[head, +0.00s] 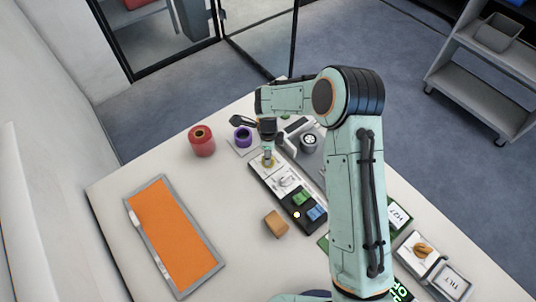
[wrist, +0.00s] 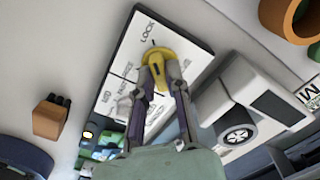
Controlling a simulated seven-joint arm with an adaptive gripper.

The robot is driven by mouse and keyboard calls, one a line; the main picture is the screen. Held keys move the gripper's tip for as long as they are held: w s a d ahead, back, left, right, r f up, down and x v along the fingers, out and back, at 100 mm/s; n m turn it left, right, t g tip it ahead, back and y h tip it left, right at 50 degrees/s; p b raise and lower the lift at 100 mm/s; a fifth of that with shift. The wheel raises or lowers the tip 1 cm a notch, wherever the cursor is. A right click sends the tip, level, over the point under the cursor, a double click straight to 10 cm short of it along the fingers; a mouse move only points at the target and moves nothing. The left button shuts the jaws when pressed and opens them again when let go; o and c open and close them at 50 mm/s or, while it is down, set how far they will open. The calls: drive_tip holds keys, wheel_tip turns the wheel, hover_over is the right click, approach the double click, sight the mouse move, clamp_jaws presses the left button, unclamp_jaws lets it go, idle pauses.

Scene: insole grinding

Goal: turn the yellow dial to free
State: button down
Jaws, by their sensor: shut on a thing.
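The yellow dial (wrist: 158,52) sits at the LOCK end of a white-faced panel (wrist: 128,55) in the wrist view. My gripper (wrist: 163,80) is shut on the dial's raised grip, one finger on each side. The word LOCK reads beside the dial; lettering on its other side is partly hidden by a finger and too blurred to read. In the head view my gripper (head: 268,154) reaches down onto the dial (head: 268,163) at the far end of the panel (head: 283,181). The dial's exact pointing direction is hard to tell.
Green and blue blocks (head: 309,205) sit at the panel's near end. A grey device with a wheel (wrist: 238,134) stands close beside the panel.

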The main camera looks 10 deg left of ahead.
drive_tip(key=shift+n, duration=0.3)
drive_tip(key=n, duration=0.3)
drive_tip(key=shift+n, duration=0.3)
drive_tip(key=n, duration=0.4)
drive_tip(key=shift+n, duration=0.3)
drive_tip(key=n, duration=0.4)
drive_tip(key=shift+n, duration=2.3)
